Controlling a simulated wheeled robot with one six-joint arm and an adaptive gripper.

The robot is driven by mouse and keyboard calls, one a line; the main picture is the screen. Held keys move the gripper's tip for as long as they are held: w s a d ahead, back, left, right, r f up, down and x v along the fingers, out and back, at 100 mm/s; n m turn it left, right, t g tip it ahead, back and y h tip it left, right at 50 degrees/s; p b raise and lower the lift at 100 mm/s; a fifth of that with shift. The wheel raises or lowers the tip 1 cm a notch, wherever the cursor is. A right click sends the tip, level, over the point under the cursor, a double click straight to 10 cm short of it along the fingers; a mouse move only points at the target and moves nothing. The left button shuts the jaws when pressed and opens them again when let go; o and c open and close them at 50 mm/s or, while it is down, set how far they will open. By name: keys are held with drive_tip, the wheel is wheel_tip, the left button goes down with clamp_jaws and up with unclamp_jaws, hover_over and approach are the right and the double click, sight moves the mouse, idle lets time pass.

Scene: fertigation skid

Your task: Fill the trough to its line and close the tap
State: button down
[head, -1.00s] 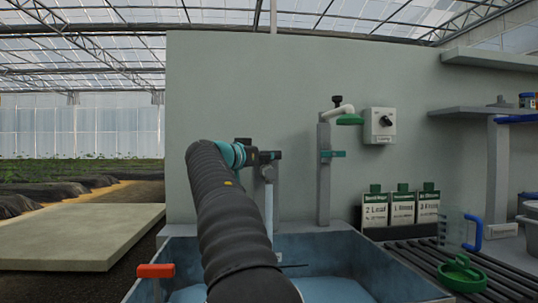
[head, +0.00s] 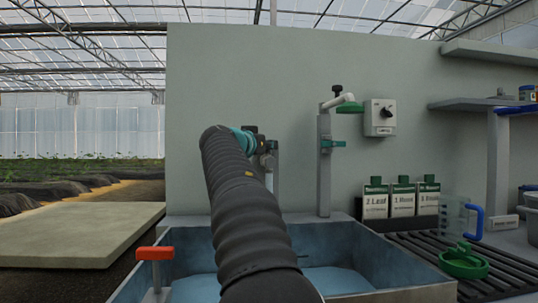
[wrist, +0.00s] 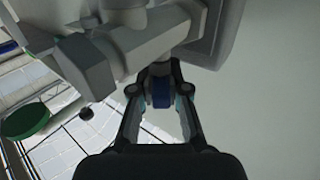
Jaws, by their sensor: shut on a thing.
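The trough (head: 185,257) is a blue-grey open basin in front of the wall, with pale blue water (head: 330,281) low inside it. I cannot make out its fill line. My gripper (head: 264,143) is at the grey tap post behind the trough, and my arm hides most of that tap. In the wrist view my gripper (wrist: 162,78) is shut on a small blue tap handle (wrist: 162,96), below a grey tap body (wrist: 120,55).
A red T-handle (head: 155,253) stands at the trough's left. A second post (head: 324,165) carries a green outlet (head: 350,108), near a wall control box (head: 380,117). White-green packs (head: 402,200), a clear jug (head: 454,218) and a green ring (head: 464,262) are at the right.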

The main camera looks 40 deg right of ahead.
drive_tip(key=shift+f+n+t+y+b, duration=0.1)
drive_tip(key=shift+n+t+y+b, duration=0.25)
drive_tip(key=shift+n+t+y, duration=0.7)
drive_tip(key=shift+t+h, duration=0.25)
drive_tip(key=shift+t, duration=0.2)
drive_tip(key=c, duration=1.2)
unclamp_jaws()
drive_tip(key=shift+o, duration=0.2)
drive_tip(key=v, duration=1.2)
